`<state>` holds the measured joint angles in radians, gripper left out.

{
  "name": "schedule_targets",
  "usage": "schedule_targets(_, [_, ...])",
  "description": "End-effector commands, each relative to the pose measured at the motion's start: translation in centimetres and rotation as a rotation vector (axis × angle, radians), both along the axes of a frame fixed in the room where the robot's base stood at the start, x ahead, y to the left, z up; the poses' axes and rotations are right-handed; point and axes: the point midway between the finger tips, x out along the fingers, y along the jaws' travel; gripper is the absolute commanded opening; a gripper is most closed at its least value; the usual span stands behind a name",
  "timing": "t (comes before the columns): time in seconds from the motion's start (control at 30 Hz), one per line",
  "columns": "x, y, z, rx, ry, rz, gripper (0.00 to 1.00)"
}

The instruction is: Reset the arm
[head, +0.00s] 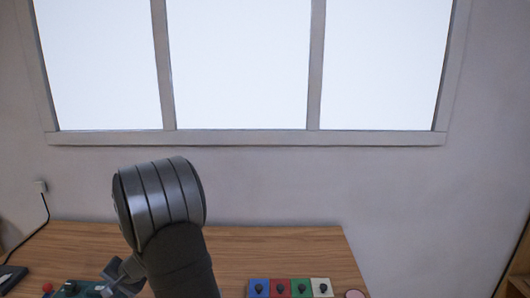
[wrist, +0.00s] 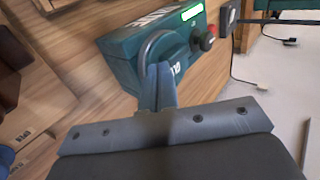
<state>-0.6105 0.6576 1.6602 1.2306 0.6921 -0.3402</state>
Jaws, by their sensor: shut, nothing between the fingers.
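My gripper (wrist: 160,70) is shut and empty in the wrist view, its two fingers together. Behind the fingertips in that view is a teal box (wrist: 125,45) with a grey ring, a lit green display and a red knob; I cannot tell whether the fingers touch it. In the head view, my dark arm rises over the table at lower left and hides part of it.
The wooden table (head: 275,250) is bare behind the keys. A pink round thing (head: 355,294) is right of them. A dark object (head: 10,277) and a cable are at far left. Brown boxes (wrist: 25,100) stand at left in the wrist view. A wall with a window is behind.

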Motion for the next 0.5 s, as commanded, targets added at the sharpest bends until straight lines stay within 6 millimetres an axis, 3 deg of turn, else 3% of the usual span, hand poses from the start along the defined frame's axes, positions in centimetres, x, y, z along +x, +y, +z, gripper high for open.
schedule_targets(0.2, [0.2, -3.8, 0.5, -0.001, -0.001, -0.007, 0.00])
schedule_targets(0.5, [0.1, -8.1, 4.4, 0.000, -0.003, -0.005, 0.00])
